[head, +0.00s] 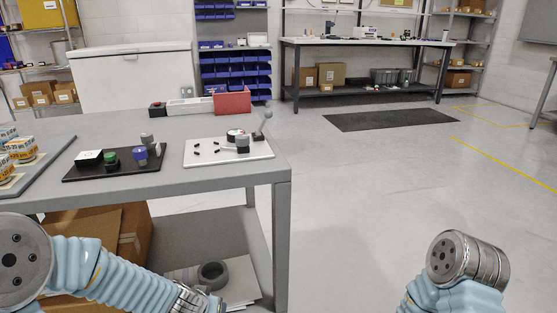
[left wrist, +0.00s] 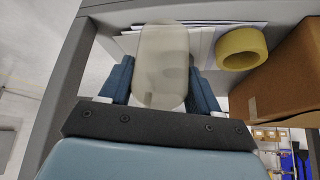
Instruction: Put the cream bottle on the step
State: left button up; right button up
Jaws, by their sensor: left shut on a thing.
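In the left wrist view my left gripper (left wrist: 158,72) is shut on a pale cream, slightly see-through bottle (left wrist: 162,50), with one blue finger on each side of it. The bottle's far end points toward the lower shelf with papers. In the head view my left arm reaches to the bottom edge, beside the grey table; its gripper and the bottle are out of that picture. My right gripper is in neither view; only part of the right arm shows. I cannot pick out a step with certainty.
The grey table (head: 235,182) carries a black tray (head: 75,175), a white board (head: 195,158) with small parts and a red bin (head: 232,102). Its lower shelf holds a tape roll (head: 213,274), papers and a cardboard box (left wrist: 285,75). The floor to the right is clear.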

pick_arm(q)
jog(key=shift+n+y, duration=0.3)
jog(key=shift+n, duration=0.2)
jog(key=s+a, duration=0.1)
jog(key=s+a+f+p, duration=0.1)
jog(key=s, duration=0.1)
jog(key=shift+a+p, duration=0.25)
jog(key=shift+p, duration=0.05)
